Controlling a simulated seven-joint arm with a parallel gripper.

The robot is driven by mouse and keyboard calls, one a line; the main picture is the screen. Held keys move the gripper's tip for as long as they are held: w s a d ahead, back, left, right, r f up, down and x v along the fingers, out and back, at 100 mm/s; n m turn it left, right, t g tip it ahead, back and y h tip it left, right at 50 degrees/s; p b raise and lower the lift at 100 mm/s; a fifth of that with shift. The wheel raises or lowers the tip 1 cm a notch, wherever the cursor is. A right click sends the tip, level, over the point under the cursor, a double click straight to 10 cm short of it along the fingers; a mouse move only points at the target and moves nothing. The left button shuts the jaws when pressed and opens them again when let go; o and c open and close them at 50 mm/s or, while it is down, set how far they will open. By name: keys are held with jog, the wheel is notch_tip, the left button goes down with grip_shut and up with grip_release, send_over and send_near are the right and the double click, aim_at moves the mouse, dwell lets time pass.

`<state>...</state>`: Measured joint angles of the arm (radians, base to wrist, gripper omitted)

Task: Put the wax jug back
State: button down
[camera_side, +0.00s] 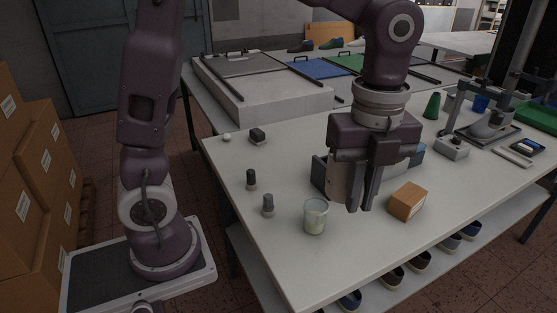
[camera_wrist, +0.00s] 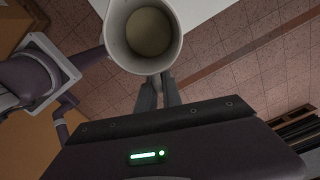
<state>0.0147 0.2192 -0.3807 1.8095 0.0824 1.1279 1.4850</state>
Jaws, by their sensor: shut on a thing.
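The wax jug (camera_wrist: 150,32) is a pale grey vessel with a thick rim and beige wax inside. In the wrist view I look into its mouth. My gripper (camera_wrist: 157,92) is shut on the near side of the jug, seemingly at its handle. In the side view the gripper (camera_side: 363,206) points down over the white table (camera_side: 262,188), and the jug (camera_side: 342,180) shows as a beige body partly hidden by the fingers. I cannot tell its exact height above the table.
A glass beaker (camera_side: 315,218) with pale green contents stands left of the gripper, and a brown box (camera_side: 407,201) right of it. A grey-blue holder (camera_side: 319,174) is partly hidden behind the gripper. The front of the table is clear.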

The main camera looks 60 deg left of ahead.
jog(key=w+a+r+n, duration=0.1)
jog(key=w+a, duration=0.5)
jog(key=a, duration=0.3)
jog(key=w+a+n, duration=0.1)
jog(key=w+a, duration=0.6)
jog(key=a, duration=0.2)
jog(key=s+a+f+n, duration=0.1)
jog(key=s+a+n, duration=0.1)
jog(key=a, duration=2.3)
notch_tip(320, 180, down, 21)
jog(key=shift+s+f, duration=0.1)
jog(key=shift+f, duration=0.05)
jog(key=c, duration=1.9)
grip_release()
jog(key=shift+f, duration=0.15)
jog(key=o, duration=0.4)
